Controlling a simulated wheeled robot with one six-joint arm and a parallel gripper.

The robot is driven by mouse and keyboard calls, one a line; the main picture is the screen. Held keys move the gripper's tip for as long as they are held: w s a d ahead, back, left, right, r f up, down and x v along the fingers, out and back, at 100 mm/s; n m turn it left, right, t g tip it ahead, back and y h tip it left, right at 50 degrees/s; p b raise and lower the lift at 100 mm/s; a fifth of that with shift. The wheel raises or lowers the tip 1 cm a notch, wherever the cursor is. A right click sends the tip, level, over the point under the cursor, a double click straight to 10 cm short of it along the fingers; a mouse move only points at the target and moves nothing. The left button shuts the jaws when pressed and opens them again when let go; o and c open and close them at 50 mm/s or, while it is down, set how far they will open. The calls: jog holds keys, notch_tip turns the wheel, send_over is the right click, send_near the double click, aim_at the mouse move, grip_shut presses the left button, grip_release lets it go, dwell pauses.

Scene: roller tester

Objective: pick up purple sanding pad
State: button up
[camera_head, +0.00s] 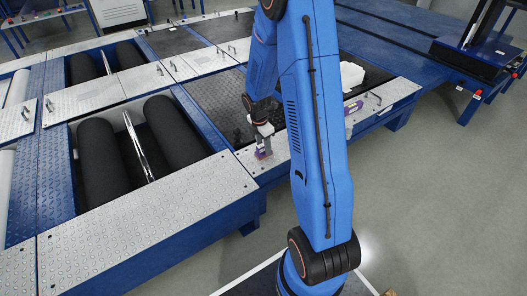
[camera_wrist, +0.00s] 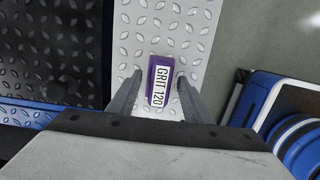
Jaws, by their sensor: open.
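The purple sanding pad (camera_wrist: 160,80), with a white label reading GRIT 120, lies on a light diamond-plate strip (camera_wrist: 190,20). In the wrist view my gripper (camera_wrist: 156,84) is open, with one finger on each side of the pad. A narrow strip of plate shows beside parts of the pad; I cannot tell whether the fingers touch it. In the head view the pad (camera_head: 263,154) shows small under my gripper (camera_head: 264,142), partly hidden by it.
Black rollers (camera_head: 105,165) sit in the blue-framed tester at left. Open grey floor (camera_head: 430,190) lies at right.

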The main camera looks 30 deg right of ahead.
jog(key=shift+c, duration=0.3)
grip_shut()
jog(key=shift+r, duration=0.1)
notch_tip(320, 180, up, 10)
jog(key=shift+f, duration=0.1)
dwell(0.3)
